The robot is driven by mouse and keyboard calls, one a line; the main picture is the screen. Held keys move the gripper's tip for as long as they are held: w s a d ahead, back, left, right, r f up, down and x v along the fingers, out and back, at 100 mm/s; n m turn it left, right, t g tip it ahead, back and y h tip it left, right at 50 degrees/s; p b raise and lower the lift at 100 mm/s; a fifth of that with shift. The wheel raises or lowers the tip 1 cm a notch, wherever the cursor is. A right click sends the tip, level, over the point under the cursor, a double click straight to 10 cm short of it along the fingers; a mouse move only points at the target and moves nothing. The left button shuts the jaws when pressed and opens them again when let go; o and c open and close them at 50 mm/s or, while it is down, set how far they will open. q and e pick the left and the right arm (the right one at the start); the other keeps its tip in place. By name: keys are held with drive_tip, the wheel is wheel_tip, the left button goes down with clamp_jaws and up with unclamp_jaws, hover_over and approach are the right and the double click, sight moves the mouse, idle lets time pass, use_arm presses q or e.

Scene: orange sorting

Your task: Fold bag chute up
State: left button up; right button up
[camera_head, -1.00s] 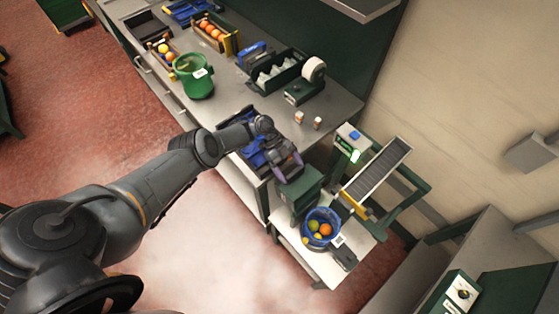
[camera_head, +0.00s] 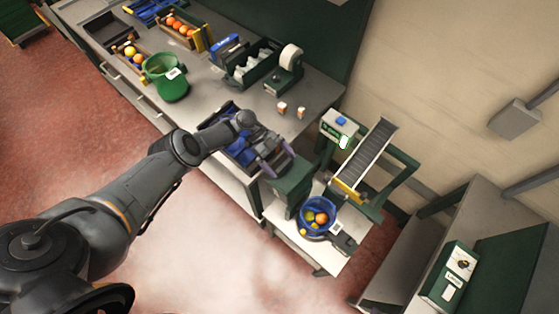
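A grey ribbed chute (camera_head: 372,150) with a yellow lower end (camera_head: 347,191) slopes down toward a blue bucket (camera_head: 318,228) at the right of the bench; I take it to be the bag chute. The bucket holds several orange and yellow-green fruits. My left gripper (camera_head: 276,158) is left of the chute, above a dark green box. Its two purple-grey fingers stand apart with nothing visible between them. It looks apart from the chute. My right gripper is not in view.
A grey-white machine with a blue top (camera_head: 339,123) stands beside the chute. A blue tray (camera_head: 227,128) lies under my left wrist. A green bucket (camera_head: 172,88), a tape dispenser (camera_head: 285,80) and two small boxes stand on the bench (camera_head: 222,95). The wall is at right.

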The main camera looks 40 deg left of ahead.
use_arm(q)
drive_tip(key=v, duration=1)
drive_tip(key=shift+f, duration=0.15)
drive_tip(key=shift+a+r, duration=0.35)
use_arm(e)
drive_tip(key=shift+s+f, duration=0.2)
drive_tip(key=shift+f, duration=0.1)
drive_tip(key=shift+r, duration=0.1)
